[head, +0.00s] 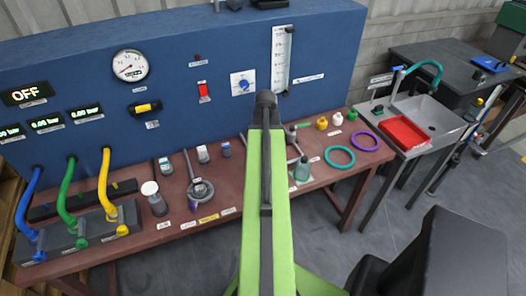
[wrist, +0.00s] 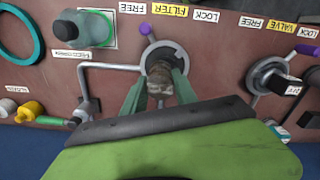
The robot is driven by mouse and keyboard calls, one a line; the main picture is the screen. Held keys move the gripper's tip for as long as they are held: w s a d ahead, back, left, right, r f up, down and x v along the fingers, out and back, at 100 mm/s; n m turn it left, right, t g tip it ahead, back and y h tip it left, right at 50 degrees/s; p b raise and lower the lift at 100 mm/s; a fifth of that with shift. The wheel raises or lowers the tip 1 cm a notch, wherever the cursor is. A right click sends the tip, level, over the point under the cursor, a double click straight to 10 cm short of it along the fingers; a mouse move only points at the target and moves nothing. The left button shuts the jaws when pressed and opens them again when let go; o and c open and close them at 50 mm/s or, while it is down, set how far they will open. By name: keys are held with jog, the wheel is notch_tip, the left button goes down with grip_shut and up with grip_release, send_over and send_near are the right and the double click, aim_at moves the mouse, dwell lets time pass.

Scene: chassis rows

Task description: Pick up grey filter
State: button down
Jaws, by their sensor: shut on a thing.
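In the wrist view, a grey-brown cylindrical filter (wrist: 160,78) sits in a grey round clamp ring (wrist: 166,47) with a purple lever, beside a yellow FILTER label (wrist: 168,11). My gripper (wrist: 158,88) is shut on the filter, with one green finger on each side. The filter appears to be still within the ring's opening; its lower part is hidden. In the head view my green arm covers the gripper and the filter.
A valve (wrist: 285,83) in a second clamp stands at right in the wrist view. The blue panel (head: 185,70) rises behind the bench, with hoses at left.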

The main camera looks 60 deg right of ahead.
jog(key=s+d+r+p, duration=0.2)
jog(key=s+r+p, duration=0.3)
jog(key=s, duration=0.5)
jog(key=shift+r, duration=0.45)
